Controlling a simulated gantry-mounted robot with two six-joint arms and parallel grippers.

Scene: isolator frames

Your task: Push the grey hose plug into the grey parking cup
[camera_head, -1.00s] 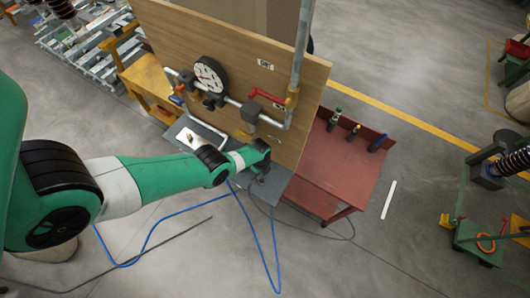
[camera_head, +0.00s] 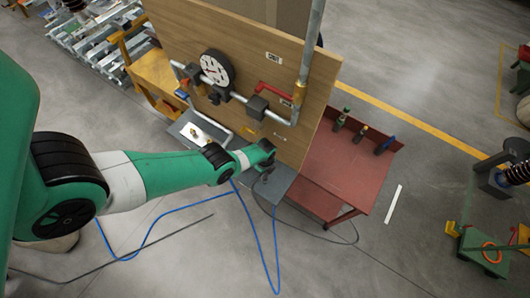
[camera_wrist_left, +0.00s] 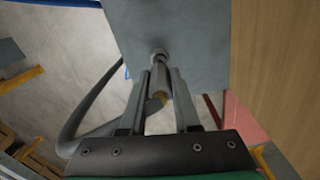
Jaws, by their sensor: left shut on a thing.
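My left gripper (camera_head: 266,168) is at the lower edge of the wooden board, above a grey plate. In the left wrist view, my left gripper (camera_wrist_left: 160,76) is shut on the grey hose plug (camera_wrist_left: 159,82), with a brass-coloured part between the fingers. The plug points toward the grey plate. A small round grey fitting (camera_wrist_left: 160,54), perhaps the parking cup, shows on the plate at the plug's tip. I cannot tell whether the plug is inside it or only against it. My right gripper is in neither view.
A wooden board (camera_head: 255,60) carries a gauge (camera_head: 216,68) and pipes close to the gripper. A red table (camera_head: 345,175) with bottles stands on the right. The grey hose (camera_wrist_left: 88,112) loops left of the gripper, and a blue hose (camera_head: 262,240) lies on the floor.

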